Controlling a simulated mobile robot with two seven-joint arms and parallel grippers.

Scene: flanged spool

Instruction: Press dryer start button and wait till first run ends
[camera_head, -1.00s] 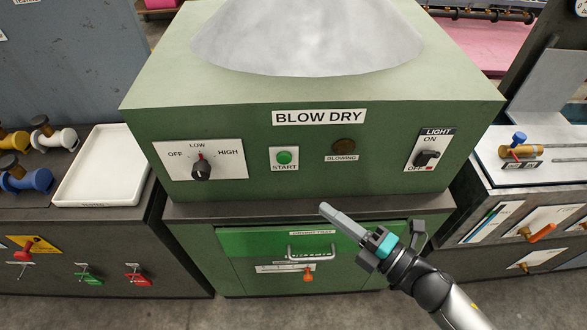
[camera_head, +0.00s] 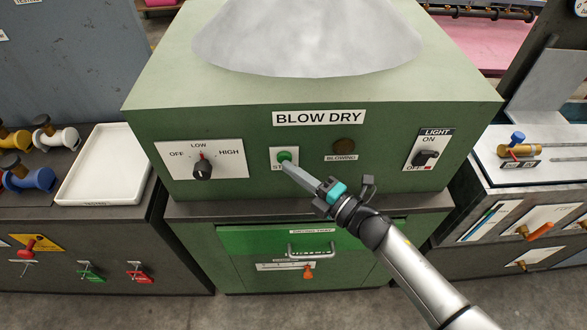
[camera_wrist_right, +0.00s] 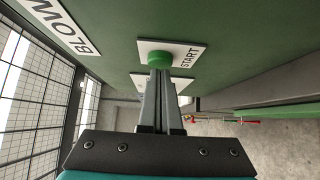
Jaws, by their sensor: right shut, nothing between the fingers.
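The green blow dryer (camera_head: 230,120) stands in the middle of the head view. Its green start button (camera_head: 285,156) sits on a white START plate on the front panel. The button also shows in the right wrist view (camera_wrist_right: 159,58). My right gripper (camera_head: 287,166) is shut and empty, with its fingertips at the lower edge of the button. I cannot tell whether they touch it. The brown BLOWING lamp (camera_head: 345,146) looks unlit. The speed knob (camera_head: 202,170) has its red mark pointing up toward LOW. My left gripper is not in view.
A drawer with a metal handle (camera_head: 311,250) is below the panel. The light switch (camera_head: 425,158) is at the right of the panel. A white worktop (camera_head: 560,165) is at the right.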

